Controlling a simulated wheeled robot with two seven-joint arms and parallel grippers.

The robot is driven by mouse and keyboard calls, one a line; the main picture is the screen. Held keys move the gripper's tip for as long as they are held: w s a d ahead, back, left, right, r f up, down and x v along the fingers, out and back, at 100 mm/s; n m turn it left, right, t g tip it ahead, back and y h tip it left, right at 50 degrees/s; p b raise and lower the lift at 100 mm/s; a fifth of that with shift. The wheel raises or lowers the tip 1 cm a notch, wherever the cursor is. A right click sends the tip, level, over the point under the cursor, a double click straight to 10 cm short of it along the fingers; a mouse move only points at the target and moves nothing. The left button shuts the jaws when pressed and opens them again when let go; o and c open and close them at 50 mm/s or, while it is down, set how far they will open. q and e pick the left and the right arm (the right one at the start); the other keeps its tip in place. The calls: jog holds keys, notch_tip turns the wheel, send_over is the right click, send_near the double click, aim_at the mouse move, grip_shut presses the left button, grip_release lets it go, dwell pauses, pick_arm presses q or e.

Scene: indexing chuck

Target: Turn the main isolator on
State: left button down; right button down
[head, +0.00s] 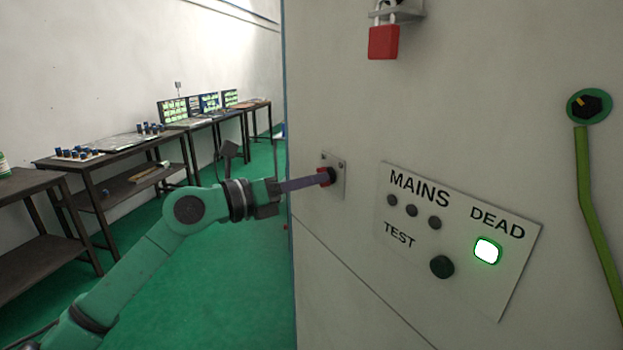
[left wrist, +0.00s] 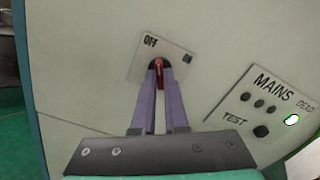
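The isolator switch is a small pale plate (head: 341,163) with a red handle (head: 323,177) on the cabinet front. In the left wrist view the plate (left wrist: 182,70) reads OFF at its upper left; a smaller mark at its right is not readable. My left gripper (head: 318,180) has its purple fingers at the handle. In the left wrist view the fingers stand close on either side of the red handle (left wrist: 159,66) and appear closed on it. The handle's exact setting is hard to tell. My right gripper is in neither view.
A MAINS panel (head: 398,226) right of the switch has dark lamps, a TEST button (head: 442,267) and a lit DEAD lamp (head: 487,251). A red padlock (head: 383,43) hangs above. A green lever (head: 592,190) is at the far right. Benches (head: 110,157) stand left.

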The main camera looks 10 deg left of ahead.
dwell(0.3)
pick_arm(q)
jog(key=shift+m+b, duration=4.4)
jog(key=shift+m, duration=1.5)
jog(key=c, duration=0.9)
grip_release()
jog(key=shift+c, duration=0.2)
